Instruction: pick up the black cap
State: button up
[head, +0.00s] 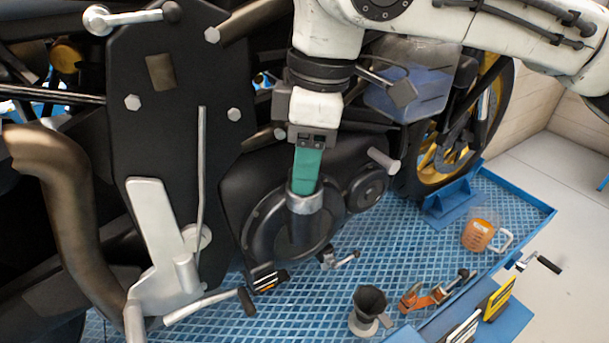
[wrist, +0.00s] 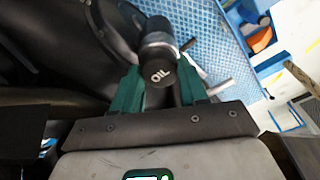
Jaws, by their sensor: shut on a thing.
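The black cap (wrist: 159,70), marked OIL, shows in the wrist view between my two green fingers. My gripper (head: 305,186) points down in the head view, with its fingers at the top of the grey filler neck (head: 304,203) on the engine's round cover. The gripper is shut on the cap. In the head view the fingers hide the cap. The cap lines up with the neck in the wrist view; I cannot tell whether it is seated or slightly raised.
A black engine side plate (head: 170,110) stands left of the gripper. A silver peg (head: 383,160) sticks out to its right.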

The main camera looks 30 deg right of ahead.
grip_shut()
jog(key=shift+r, duration=0.1)
